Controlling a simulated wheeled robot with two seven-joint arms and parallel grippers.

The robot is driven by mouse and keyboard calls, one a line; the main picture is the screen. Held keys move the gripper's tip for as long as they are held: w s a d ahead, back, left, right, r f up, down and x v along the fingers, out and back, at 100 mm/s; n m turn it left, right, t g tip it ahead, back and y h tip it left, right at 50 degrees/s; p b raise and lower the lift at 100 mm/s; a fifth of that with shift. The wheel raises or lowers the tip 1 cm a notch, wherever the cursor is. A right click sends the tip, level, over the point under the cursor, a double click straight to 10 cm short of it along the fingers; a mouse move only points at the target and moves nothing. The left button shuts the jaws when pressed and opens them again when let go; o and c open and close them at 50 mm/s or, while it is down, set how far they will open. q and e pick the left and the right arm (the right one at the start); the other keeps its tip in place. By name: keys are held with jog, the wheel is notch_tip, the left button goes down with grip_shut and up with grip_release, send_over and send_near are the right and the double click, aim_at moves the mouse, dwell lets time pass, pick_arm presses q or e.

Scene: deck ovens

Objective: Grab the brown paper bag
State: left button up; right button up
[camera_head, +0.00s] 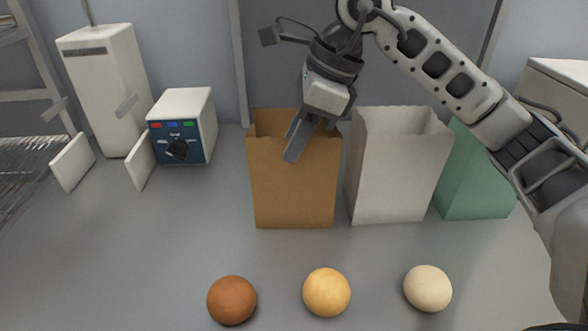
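The brown paper bag (295,195) stands upright and open-topped on the grey counter, in the middle of the camera_head view. My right gripper (310,142) comes down from above at the bag's top edge. One finger shows in front of the bag's front wall, pointing down and left. The other finger is mostly hidden at the bag's rim, and a gap shows between the two, so the gripper looks open. I cannot tell whether either finger touches the paper. My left gripper is not in view.
A white paper bag (392,180) stands close to the right, with a green bag (472,185) beyond it. Three round buns, brown (232,300), yellow (326,292) and cream (427,288), lie in front. A control box (182,135) stands to the left.

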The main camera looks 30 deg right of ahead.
aim_at(279, 175)
jog(key=shift+x, duration=1.5)
jog(key=shift+f, duration=0.25)
grip_shut()
